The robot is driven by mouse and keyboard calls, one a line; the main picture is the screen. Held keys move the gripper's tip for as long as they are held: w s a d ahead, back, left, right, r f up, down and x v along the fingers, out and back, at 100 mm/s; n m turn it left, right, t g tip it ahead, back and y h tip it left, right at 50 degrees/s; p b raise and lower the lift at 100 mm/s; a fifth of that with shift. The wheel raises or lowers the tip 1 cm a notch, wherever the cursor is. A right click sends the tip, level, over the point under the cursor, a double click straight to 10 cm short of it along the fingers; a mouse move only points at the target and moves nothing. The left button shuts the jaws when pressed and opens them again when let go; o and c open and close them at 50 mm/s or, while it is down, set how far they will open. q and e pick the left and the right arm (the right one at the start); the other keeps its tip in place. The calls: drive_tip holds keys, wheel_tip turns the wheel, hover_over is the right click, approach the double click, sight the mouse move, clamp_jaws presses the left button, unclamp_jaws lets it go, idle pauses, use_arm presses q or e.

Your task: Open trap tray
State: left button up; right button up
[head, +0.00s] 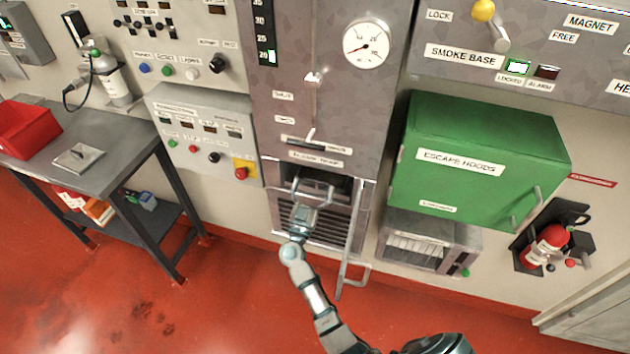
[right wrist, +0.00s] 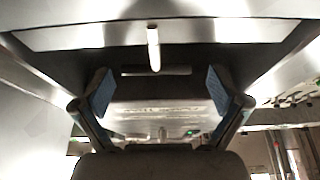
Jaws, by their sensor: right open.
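The trap tray bay is a dark recess (head: 338,187) low in the grey metal column, under a white label. A pale curved bar that looks like a handle (head: 314,186) shows at its mouth. My right gripper (head: 304,206) is at the front of this recess, close to the bar. I cannot tell whether they touch. In the right wrist view my right gripper (right wrist: 159,90) is open, its blue pads wide apart. The gripper hides part of the recess. My left gripper is not in view.
A louvred grille (head: 338,232) lies below the recess, with a long metal bar (head: 354,235) at its right. A green escape-hoods cabinet (head: 480,150) juts out at the right. A grey table (head: 100,165) stands at the left. The red floor in front is clear.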

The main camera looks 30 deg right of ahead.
drive_tip(key=shift+x, duration=0.85)
drive_tip(key=shift+d+f, duration=0.1)
drive_tip(key=shift+d, duration=0.25)
drive_tip(key=shift+a, duration=0.2)
drive_tip(key=c, duration=1.7)
drive_tip(key=shift+d, duration=0.15)
